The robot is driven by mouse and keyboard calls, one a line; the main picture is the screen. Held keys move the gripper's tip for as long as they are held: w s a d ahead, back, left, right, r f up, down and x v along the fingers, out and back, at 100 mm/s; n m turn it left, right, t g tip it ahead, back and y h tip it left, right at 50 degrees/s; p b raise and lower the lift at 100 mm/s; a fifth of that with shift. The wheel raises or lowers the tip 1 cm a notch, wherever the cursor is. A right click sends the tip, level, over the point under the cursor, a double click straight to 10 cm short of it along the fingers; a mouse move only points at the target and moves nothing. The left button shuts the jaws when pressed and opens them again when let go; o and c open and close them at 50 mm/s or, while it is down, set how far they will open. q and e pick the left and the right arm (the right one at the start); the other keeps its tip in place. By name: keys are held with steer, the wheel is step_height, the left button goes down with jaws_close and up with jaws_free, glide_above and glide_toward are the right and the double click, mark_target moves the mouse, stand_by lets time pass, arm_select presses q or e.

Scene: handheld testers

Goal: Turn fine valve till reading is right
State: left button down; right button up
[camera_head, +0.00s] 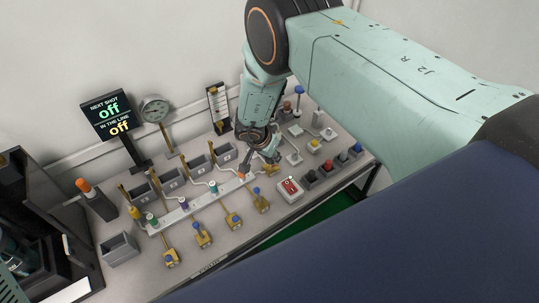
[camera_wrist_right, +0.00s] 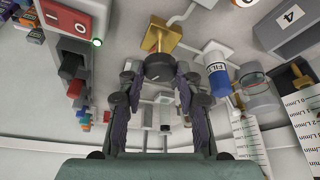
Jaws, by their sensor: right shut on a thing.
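The fine valve shows in the wrist view as a brass body (camera_wrist_right: 162,36) with a round black knob (camera_wrist_right: 159,68) bearing a white mark. My right gripper (camera_wrist_right: 158,76) has its fingertips on both sides of this knob and is shut on it. In the head view the right gripper (camera_head: 267,158) reaches down to the brass valve (camera_head: 270,170) at the right end of the white manifold, partly covering it. A round dial gauge (camera_head: 155,109) and a flow tube with a scale (camera_head: 219,108) stand behind; their readings are too small to tell. My left gripper is not in view.
A black display (camera_head: 107,117) reads "NEXT SHOT off" and "IN THE LINE off". Several brass valves with blue knobs (camera_head: 232,219) line the bench front. Grey bins (camera_head: 196,167) stand close behind the manifold. A red-faced box (camera_head: 290,188) sits just right of the valve.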

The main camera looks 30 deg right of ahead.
stand_by(0.3)
steer(key=o, duration=1.1)
steer(key=shift+d, duration=0.1)
steer(key=shift+o, duration=0.2)
steer(key=shift+r, duration=0.1)
steer(key=v, duration=1.1)
steer(key=shift+r, duration=0.4)
